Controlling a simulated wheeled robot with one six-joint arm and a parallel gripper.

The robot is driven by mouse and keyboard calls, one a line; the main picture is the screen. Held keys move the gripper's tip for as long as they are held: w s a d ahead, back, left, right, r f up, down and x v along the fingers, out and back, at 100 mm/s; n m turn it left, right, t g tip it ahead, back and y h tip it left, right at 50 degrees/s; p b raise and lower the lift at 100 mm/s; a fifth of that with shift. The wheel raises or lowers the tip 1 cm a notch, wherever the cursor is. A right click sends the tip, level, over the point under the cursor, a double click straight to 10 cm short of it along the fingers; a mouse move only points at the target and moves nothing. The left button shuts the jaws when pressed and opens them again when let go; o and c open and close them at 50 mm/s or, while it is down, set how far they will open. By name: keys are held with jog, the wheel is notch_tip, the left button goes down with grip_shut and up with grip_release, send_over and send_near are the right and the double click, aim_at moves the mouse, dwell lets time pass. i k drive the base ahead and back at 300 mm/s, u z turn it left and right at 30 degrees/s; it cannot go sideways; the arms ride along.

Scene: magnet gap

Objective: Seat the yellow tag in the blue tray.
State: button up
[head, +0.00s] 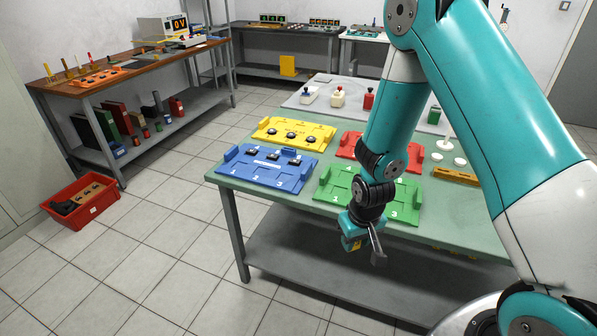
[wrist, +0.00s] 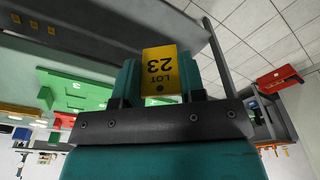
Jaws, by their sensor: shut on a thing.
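My gripper (head: 355,240) is shut on the yellow tag (wrist: 160,68); in the wrist view the tag sits between the two teal fingers and reads LOT 23, upside down. The gripper hangs off the near edge of the green table, in front of the green tray and right of the blue tray. The blue tray (head: 250,178) lies on the table's left front corner, numbered along its front, with several dark knob-like pieces at its back. The gripper is apart from it.
A yellow tray (head: 311,129) stands behind the blue one. A green tray (head: 326,188) and a red tray (head: 349,142), partly behind my arm, lie to the right. A red crate (head: 81,200) is on the floor at left.

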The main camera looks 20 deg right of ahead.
aim_at(289, 154)
jog(key=z, duration=0.1)
jog(key=k, duration=0.45)
jog(key=u, duration=1.2)
jog(key=i, duration=2)
jog(key=z, duration=1.15)
jog(key=i, duration=0.85)
jog(key=z, duration=0.95)
